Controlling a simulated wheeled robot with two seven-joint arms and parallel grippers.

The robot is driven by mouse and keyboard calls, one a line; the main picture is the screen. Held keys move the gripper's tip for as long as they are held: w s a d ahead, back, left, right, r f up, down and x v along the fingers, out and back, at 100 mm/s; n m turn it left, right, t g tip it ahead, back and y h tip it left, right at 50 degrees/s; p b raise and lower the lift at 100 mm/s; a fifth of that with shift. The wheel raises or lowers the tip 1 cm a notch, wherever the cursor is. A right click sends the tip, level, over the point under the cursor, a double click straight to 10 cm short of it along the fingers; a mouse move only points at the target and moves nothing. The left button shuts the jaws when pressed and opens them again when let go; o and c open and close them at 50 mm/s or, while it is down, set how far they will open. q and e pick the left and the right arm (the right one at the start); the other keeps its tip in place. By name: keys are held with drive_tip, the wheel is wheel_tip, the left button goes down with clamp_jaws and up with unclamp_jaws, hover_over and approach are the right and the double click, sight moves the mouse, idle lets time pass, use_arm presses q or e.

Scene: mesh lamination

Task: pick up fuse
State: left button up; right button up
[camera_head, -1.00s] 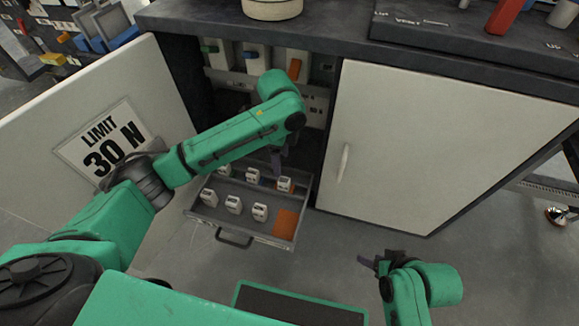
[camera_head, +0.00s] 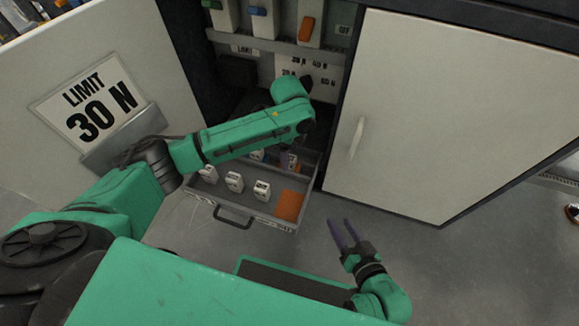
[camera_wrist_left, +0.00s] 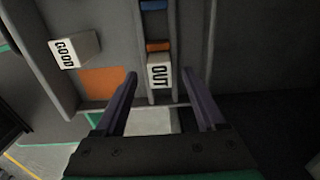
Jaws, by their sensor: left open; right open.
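In the head view, white fuses stand in the pulled-out grey drawer (camera_head: 262,222). Its front row holds a left fuse (camera_head: 208,174), a middle fuse (camera_head: 234,182) and a right fuse (camera_head: 262,190). The back row is partly hidden by my left arm. My left gripper (camera_wrist_left: 162,80) is open over the drawer's back right. In the left wrist view, a white fuse marked OUT (camera_wrist_left: 160,74) lies between its fingertips, ungripped. A fuse marked GOOD (camera_wrist_left: 76,50) stands to the left. My right gripper (camera_head: 342,222) is open and empty, outside the drawer to its right.
An orange patch (camera_head: 289,206) fills the drawer's front right corner. White holders with green, blue and orange parts (camera_head: 310,22) line the cabinet above. The open left door carries a "LIMIT 30 N" sign (camera_head: 94,104); the right door (camera_head: 440,120) is shut.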

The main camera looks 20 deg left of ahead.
use_arm(q)
wheel_tip(320, 180, down, 3)
drive_tip(key=shift+r, duration=0.25)
clamp_jaws()
